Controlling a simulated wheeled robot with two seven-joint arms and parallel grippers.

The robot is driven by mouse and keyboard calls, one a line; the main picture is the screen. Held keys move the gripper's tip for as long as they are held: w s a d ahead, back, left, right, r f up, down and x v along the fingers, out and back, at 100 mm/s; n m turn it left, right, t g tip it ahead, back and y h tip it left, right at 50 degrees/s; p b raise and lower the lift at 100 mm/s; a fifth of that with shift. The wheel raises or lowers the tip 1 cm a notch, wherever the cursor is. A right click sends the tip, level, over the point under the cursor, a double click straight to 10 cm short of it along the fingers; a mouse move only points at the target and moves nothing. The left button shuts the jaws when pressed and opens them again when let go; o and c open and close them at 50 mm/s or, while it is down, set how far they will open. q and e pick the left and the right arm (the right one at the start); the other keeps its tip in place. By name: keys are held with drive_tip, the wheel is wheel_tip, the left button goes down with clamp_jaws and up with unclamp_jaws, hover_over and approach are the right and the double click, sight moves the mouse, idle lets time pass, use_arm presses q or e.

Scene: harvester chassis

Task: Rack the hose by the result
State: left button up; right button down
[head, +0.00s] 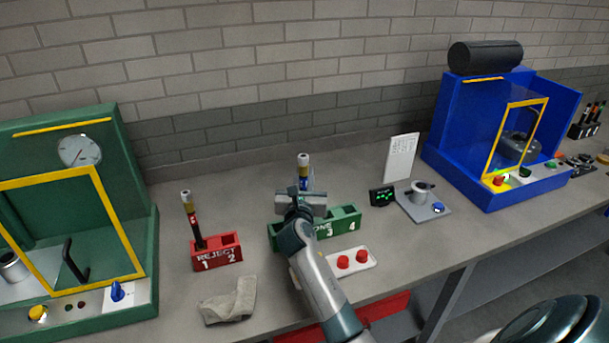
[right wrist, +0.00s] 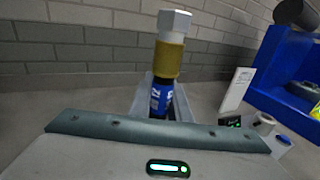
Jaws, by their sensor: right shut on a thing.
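My right gripper (head: 303,197) is shut on a hose (head: 303,172) with a white hex end, a brass-coloured collar and a blue label. The hose stands upright in the right wrist view (right wrist: 169,62). The gripper is over or just behind the green rack (head: 344,219), marked 3 and 4. The hose's lower end is hidden, so I cannot tell whether it is in a slot. A red rack (head: 228,253) marked REJECT, 1 and 2, holds another hose (head: 189,212) with a red label, leaning in slot 1. My left gripper is not in view.
A green cabinet (head: 140,215) with a gauge stands left, a blue cabinet (head: 456,135) right. A small display (head: 382,196) with green marks is right of the green rack. A cloth (head: 229,301) and a white plate (head: 337,264) with two red buttons lie in front.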

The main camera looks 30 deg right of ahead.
drive_tip(key=shift+f, duration=0.25)
drive_tip(key=shift+f+b, duration=0.9)
drive_tip(key=shift+f, duration=0.75)
drive_tip(key=c, duration=1.6)
unclamp_jaws()
drive_tip(key=shift+f, duration=0.1)
drive_tip(key=b+v, duration=0.4)
drive_tip(key=v, duration=1.3)
drive_tip(key=shift+s+a, duration=0.1)
drive_tip(key=shift+s, duration=0.15)
